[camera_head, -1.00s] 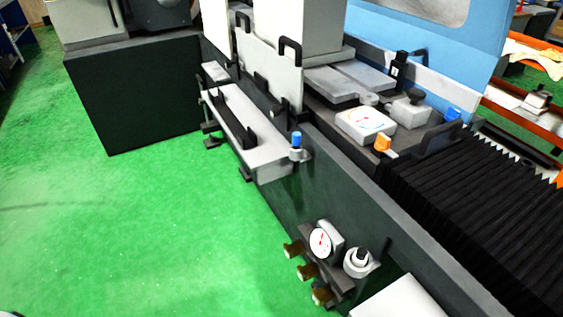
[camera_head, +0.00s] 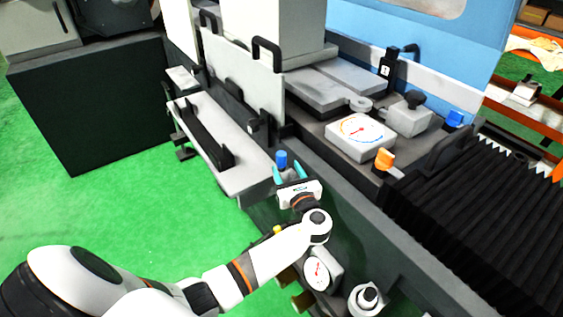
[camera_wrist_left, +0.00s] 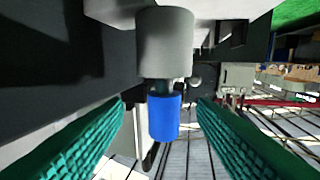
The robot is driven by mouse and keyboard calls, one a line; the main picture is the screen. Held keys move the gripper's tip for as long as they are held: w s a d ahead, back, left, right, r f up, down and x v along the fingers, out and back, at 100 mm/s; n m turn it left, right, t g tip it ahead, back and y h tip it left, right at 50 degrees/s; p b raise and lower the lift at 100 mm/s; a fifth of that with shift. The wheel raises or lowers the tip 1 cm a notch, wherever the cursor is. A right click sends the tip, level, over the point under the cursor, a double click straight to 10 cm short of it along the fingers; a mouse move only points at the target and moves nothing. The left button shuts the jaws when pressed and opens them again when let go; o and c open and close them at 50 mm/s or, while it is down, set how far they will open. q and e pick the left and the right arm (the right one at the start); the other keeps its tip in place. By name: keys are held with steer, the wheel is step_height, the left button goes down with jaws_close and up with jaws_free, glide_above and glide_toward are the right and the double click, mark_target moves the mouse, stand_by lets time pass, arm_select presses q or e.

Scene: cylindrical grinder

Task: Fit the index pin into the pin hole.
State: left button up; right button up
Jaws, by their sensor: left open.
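A pin with a blue cap (camera_head: 281,158), which I take for the index pin, stands upright at the end of the long grey ledge on the machine's front. In the left wrist view its blue cap (camera_wrist_left: 164,118) joins a dark neck and a grey round collar (camera_wrist_left: 165,42). My left gripper (camera_head: 289,173) is open around the blue cap. Its teal fingers stand on both sides, with a gap to the cap on each side in the wrist view. I cannot make out the pin hole. My right gripper is out of view.
The grey ledge (camera_head: 215,158) carries a black rail. A dial gauge (camera_head: 317,273) and a round grey knob (camera_head: 367,297) sit below my left arm. A white dial box (camera_head: 360,135), an orange knob (camera_head: 384,158) and another blue knob (camera_head: 454,119) are on the table behind.

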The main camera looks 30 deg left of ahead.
mark_target(283, 164)
arm_select(q)
steer(key=shift+w+a, duration=0.45)
steer(key=shift+a, duration=0.15)
steer(key=x, duration=0.4)
steer(key=shift+a+r+p, duration=0.25)
steer(key=shift+r+p, duration=0.1)
steer(key=shift+p, duration=0.05)
steer(key=shift+w+a+f, duration=0.1)
steer(key=shift+w+a, duration=0.1)
jaws_close()
